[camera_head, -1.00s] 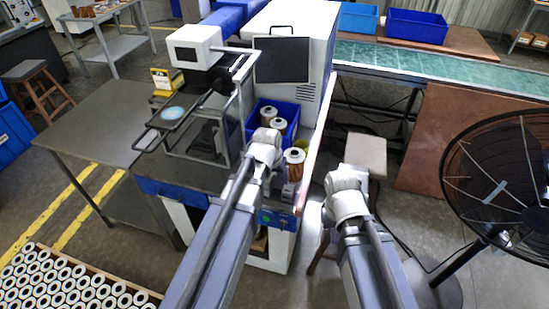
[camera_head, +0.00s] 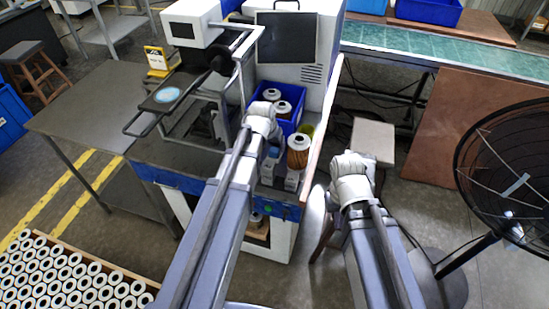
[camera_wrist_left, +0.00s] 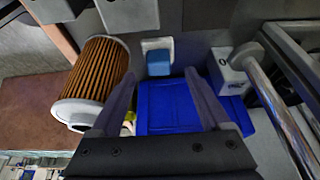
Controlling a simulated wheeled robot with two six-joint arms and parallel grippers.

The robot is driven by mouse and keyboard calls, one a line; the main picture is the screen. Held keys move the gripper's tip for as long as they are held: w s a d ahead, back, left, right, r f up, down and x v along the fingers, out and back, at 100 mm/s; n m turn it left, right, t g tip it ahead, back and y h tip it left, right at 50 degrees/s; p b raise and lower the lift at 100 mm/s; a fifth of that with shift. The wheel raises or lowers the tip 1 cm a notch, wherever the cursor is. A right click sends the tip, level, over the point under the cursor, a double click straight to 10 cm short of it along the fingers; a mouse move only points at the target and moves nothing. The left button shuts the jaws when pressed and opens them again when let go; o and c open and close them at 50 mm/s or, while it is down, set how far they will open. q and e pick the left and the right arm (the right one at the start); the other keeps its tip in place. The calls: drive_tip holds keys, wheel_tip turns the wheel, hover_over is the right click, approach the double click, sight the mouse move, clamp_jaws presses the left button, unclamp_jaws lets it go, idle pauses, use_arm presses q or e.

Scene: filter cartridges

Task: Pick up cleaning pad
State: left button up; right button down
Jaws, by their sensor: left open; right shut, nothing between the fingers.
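A small blue block, which looks like the cleaning pad (camera_wrist_left: 158,62), sits in a white holder on the machine's work surface in the left wrist view. My left gripper (camera_wrist_left: 161,80) is open, with one finger to each side of the pad's line and nothing between them. The pad lies just beyond the fingertips, apart from them. In the head view my left gripper (camera_head: 268,136) is over the work surface, its fingers largely hidden by the wrist. My right gripper (camera_head: 350,172) is shut and empty, right of the machine, its fingers mostly hidden.
An orange pleated filter cartridge (camera_wrist_left: 97,80) stands close beside the left finger; it also shows in the head view (camera_head: 298,152). A blue bin (camera_head: 262,92) holds cartridges. A white numbered block (camera_wrist_left: 228,70) and a metal rail (camera_wrist_left: 282,95) are at the right. A fan (camera_head: 510,170) stands right.

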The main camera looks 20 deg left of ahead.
sight(274, 149)
use_arm(q)
drive_tip(key=shift+f, duration=0.1)
drive_tip(key=b+x, duration=0.4)
drive_tip(key=x, duration=0.1)
drive_tip(key=shift+w+d+b, duration=0.1)
drive_tip(key=shift+w+b, duration=0.05)
drive_tip(key=shift+b, duration=0.2)
drive_tip(key=shift+c, duration=0.2)
clamp_jaws()
